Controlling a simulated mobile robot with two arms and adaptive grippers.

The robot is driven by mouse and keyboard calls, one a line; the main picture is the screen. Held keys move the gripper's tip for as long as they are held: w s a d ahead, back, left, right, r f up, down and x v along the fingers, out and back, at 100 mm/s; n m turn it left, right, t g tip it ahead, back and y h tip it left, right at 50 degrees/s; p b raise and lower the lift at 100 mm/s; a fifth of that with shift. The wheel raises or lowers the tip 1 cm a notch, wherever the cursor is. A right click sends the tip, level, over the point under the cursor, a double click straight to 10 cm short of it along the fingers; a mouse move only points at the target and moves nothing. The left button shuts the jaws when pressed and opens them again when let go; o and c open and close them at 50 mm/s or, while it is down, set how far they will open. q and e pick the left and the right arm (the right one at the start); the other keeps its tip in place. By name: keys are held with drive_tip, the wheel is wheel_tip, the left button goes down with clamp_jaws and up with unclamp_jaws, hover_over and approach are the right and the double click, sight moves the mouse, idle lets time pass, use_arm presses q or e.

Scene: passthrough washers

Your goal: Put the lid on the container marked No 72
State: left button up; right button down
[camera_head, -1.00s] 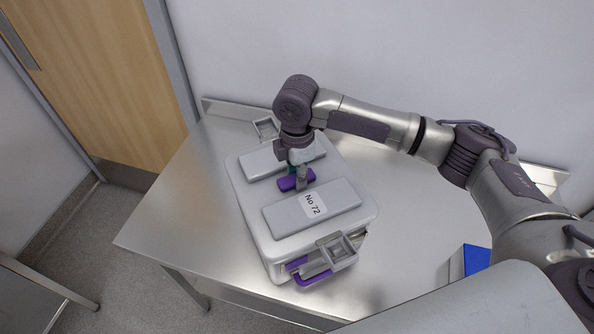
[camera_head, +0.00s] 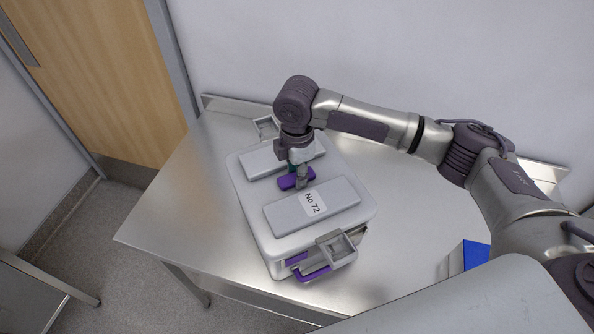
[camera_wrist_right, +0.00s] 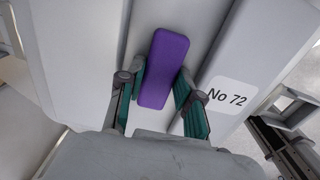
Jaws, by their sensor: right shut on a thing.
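The grey lid marked No 72 (camera_head: 345,193) lies over the container (camera_head: 277,262) on the steel table. Its label (camera_wrist_right: 227,96) also shows in the right wrist view. A purple handle (camera_head: 287,183) stands in the middle of the lid, between two raised grey panels. My right gripper (camera_head: 299,176) comes down on it from above and is shut on it. In the right wrist view the green-padded fingers sit on both sides of the purple handle (camera_wrist_right: 166,70). Most of the container is hidden under the lid, so I cannot tell whether the lid is fully seated. My left gripper is not in view.
A latch with purple parts (camera_head: 315,272) sticks out at the container's front, and another grey bracket (camera_head: 266,127) shows at the back. A blue box (camera_head: 475,255) stands at the table's right front. The steel table (camera_head: 185,215) is clear on the left.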

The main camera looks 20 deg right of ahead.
drive_tip(key=shift+f, duration=0.6)
idle(0.4)
idle(0.3)
drive_tip(key=shift+c, duration=1.2)
unclamp_jaws()
wheel_tip(320, 180, up, 5)
drive_tip(key=p, duration=0.5)
drive_tip(key=shift+p, duration=0.4)
drive_tip(key=shift+r+p, duration=1)
